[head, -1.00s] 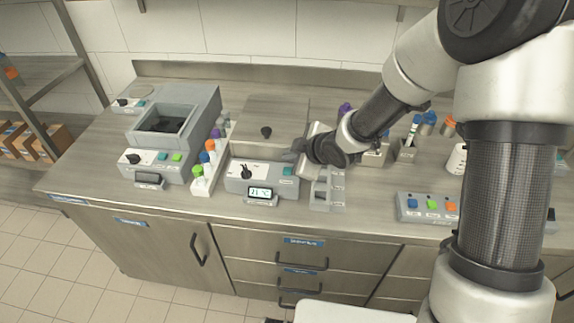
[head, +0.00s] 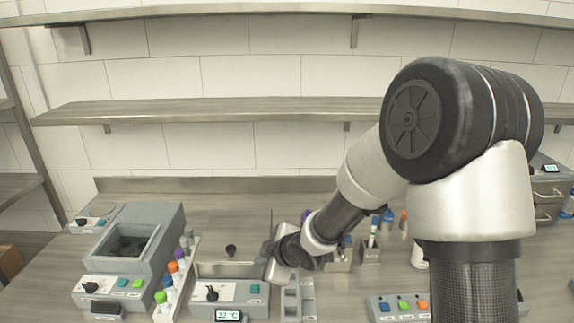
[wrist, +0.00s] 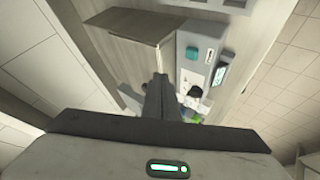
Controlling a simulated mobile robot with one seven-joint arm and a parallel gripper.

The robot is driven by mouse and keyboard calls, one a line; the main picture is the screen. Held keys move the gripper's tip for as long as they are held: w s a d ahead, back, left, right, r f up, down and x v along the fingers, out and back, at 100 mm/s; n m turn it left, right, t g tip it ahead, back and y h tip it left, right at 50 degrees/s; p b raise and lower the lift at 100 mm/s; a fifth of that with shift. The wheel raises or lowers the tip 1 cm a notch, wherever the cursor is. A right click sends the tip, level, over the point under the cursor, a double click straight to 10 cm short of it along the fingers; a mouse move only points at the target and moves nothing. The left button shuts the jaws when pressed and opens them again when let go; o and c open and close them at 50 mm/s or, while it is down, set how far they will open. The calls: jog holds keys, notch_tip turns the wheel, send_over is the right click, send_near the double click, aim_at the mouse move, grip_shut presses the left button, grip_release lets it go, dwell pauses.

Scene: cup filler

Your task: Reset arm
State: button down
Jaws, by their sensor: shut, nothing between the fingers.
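In the wrist view my gripper's dark fingers (wrist: 158,84) are together and hold nothing. My arm reaches down from the right of the head view, bent at the elbow. Whether the fingers touch the device cannot be told.
A grey machine with an open well (head: 130,241) stands at the left. A rack of colour-capped tubes (head: 175,275) is between it and the lidded device. A button box (head: 402,305) is at the front right. Shelves (head: 210,110) run along the back wall.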

jog(key=s+d+r+m+t+h, duration=0.1)
jog(key=s+d+r+m+h, duration=0.2)
jog(key=d+r, duration=0.45)
jog(key=s+d+r+m+h, duration=0.2)
jog(key=d+r+m, duration=0.35)
jog(key=d, duration=0.35)
jog(key=s+d+r+m, duration=0.2)
jog(key=s+m, duration=0.1)
jog(key=s, duration=0.3)
jog(key=s+d+r+m+g, duration=0.1)
jog(key=s+d+r+m, duration=0.1)
jog(key=s, duration=0.5)
jog(key=s+d+r+m+g, duration=0.1)
jog(key=s+d+r+m, duration=0.1)
jog(key=s+r+m, duration=0.2)
jog(key=s, duration=0.3)
jog(key=shift+s+d+h, duration=0.25)
jog(key=shift+h, duration=0.15)
dwell(3.9)
